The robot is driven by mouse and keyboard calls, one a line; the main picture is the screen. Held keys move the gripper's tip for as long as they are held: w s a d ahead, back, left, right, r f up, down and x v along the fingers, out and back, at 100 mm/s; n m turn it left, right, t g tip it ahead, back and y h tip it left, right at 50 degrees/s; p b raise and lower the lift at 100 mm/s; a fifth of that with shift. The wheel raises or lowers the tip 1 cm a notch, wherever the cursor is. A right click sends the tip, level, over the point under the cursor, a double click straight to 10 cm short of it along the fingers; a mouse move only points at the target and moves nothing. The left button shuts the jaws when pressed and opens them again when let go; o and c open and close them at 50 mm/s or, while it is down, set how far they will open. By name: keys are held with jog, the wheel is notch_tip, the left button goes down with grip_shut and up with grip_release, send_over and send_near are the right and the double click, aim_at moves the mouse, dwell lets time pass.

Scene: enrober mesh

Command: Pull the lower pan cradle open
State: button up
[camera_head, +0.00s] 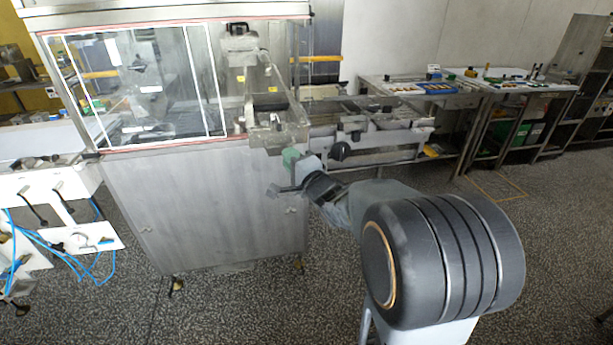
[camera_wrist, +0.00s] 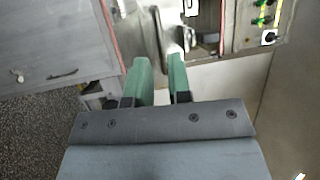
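The enrober (camera_head: 205,200) is a large steel cabinet with a clear-windowed hood. A steel, trough-like cradle (camera_head: 278,130) juts from its right end. I cannot tell for sure whether this is the lower pan cradle. My gripper (camera_head: 290,158) is at the cabinet's upper right corner, just below this trough; one green finger shows there. In the wrist view, my gripper (camera_wrist: 163,68) has two green fingers set apart, with a narrow gap between them. Steel parts (camera_wrist: 165,30) of the machine show beyond the tips. I cannot tell whether the fingers touch anything.
A steel conveyor frame (camera_head: 385,130) with a black knob runs right from the enrober. Work tables (camera_head: 470,88) with trays stand at the back right. A white unit (camera_head: 60,220) with blue hoses is at the left. A control panel (camera_wrist: 262,22) shows in the wrist view. Speckled floor is clear in front.

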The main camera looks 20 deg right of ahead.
jog(key=v, duration=0.8)
jog(key=shift+w, duration=0.1)
jog(key=s+d+f+n+g+h+p, duration=0.1)
jog(key=s+d+f+n+g+h, duration=0.2)
jog(key=f+n+g+h, duration=0.15)
jog(key=s+d+f+n+g+h, duration=0.2)
jog(key=d+f+n+g+h, duration=0.1)
jog(key=f+g, duration=0.3)
jog(key=s+a+r+n+g+y+p, duration=0.3)
jog(key=s+a+n, duration=0.4)
jog(key=s+a, duration=0.3)
jog(key=a+r+g+p, duration=0.1)
jog(key=a+r+g, duration=0.1)
jog(key=a, duration=0.1)
jog(key=shift+n+y, duration=0.35)
